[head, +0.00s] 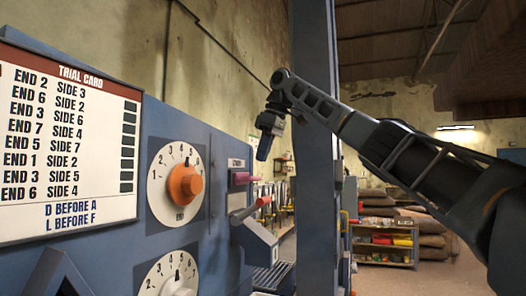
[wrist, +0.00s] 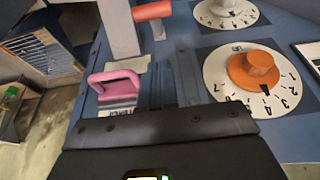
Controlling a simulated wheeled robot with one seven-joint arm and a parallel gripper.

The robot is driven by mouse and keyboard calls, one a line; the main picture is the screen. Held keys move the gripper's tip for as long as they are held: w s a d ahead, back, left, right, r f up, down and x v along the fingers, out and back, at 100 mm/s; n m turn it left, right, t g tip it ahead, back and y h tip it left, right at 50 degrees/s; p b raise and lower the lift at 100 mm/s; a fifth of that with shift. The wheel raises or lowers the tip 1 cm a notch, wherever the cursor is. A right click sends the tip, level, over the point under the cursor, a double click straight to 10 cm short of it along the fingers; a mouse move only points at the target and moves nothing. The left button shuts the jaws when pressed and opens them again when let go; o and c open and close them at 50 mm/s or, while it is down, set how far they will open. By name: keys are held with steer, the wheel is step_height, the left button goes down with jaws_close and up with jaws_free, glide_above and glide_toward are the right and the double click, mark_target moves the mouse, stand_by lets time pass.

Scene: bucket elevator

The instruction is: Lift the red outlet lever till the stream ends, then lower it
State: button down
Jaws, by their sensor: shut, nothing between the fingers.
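The red outlet lever (head: 250,209) sticks out from the front of the blue machine, above a grey-blue chute housing (head: 257,240). Its red grip also shows at the top edge of the wrist view (wrist: 152,11), on a pale arm. My gripper (head: 264,148) is shut and empty, pointing down, above the lever and apart from it. In the wrist view its dark end (wrist: 168,125) fills the bottom, and the fingertips are not clear there. I cannot make out a stream in either view.
A pink handle (head: 241,178) sits on the panel above the lever, and close ahead of my gripper in the wrist view (wrist: 115,79). An orange knob (head: 186,185) on a numbered dial is left. A blue post (head: 314,150) stands beside my arm. Shelves (head: 385,245) are far behind.

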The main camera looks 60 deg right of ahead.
steer(key=x, duration=0.6)
steer(key=shift+s+f, duration=0.1)
steer(key=shift+f, duration=0.2)
steer(key=shift+s+f+p, duration=0.15)
steer(key=shift+s+f, duration=0.15)
steer(key=shift+f, duration=0.2)
steer(key=shift+s+f+p, duration=0.15)
steer(key=shift+s+f, duration=0.15)
steer(key=shift+f, duration=0.15)
steer(key=shift+s+f, duration=0.2)
steer(key=shift+f, duration=0.4)
steer(key=shift+f, duration=0.1)
